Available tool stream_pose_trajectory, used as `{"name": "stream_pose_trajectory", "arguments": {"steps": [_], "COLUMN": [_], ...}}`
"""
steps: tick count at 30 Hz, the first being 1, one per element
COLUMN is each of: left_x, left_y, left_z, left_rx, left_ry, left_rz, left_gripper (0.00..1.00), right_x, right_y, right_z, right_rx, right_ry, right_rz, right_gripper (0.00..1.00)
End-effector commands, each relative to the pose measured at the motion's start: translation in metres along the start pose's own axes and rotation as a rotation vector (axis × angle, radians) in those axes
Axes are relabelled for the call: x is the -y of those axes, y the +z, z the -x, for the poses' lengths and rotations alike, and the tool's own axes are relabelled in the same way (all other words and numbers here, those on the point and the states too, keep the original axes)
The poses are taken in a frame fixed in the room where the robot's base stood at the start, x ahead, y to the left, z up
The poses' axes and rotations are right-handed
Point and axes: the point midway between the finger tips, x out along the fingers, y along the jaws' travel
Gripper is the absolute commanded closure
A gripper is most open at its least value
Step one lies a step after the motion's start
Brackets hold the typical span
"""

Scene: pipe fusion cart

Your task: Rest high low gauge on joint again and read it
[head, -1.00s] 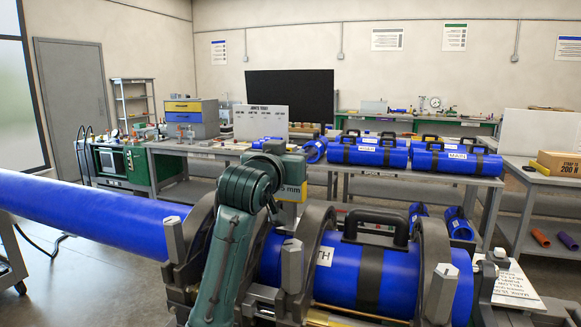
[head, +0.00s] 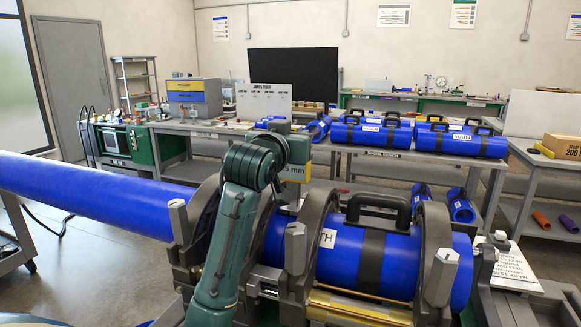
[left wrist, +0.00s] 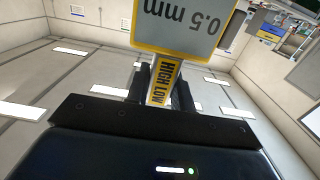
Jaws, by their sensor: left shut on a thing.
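My left gripper (left wrist: 165,88) is shut on the narrow yellow stem of the high low gauge (left wrist: 157,28), seen in the left wrist view. Its grey face reads "0.5 mm", upside down there. In the head view the gauge (head: 296,172) shows partly behind my green left wrist, above the clamped pipes. A long blue pipe (head: 90,190) enters the clamps from the left. A short blue pipe (head: 340,255) with a black handle lies in the right clamps. My arm hides much of the joint, and I cannot tell whether the gauge touches it. My right gripper is out of view.
Dark clamp rings (head: 432,255) with upright grey posts stand around the pipes. A workbench (head: 395,156) behind holds several blue handled cylinders. A printed card (head: 515,265) lies at the right. A box (head: 562,146) stands on a side table. Open floor lies at the left.

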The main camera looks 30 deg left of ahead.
Motion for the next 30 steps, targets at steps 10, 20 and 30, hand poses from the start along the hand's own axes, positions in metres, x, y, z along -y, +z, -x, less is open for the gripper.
{"name": "stream_pose_trajectory", "arguments": {"steps": [10, 20, 30], "left_x": [0.001, 0.001, 0.001], "left_y": [-0.034, -0.055, -0.062], "left_z": [0.002, 0.003, 0.003], "left_rx": [-0.016, -0.019, -0.018], "left_ry": [-0.002, -0.003, -0.003], "left_rz": [0.000, 0.000, -0.001], "left_gripper": [1.00, 1.00, 1.00], "right_x": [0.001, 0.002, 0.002], "right_y": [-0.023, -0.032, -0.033], "right_z": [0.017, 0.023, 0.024], "right_rx": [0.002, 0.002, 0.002], "right_ry": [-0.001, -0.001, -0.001], "right_rz": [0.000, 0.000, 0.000], "right_gripper": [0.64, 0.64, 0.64]}}
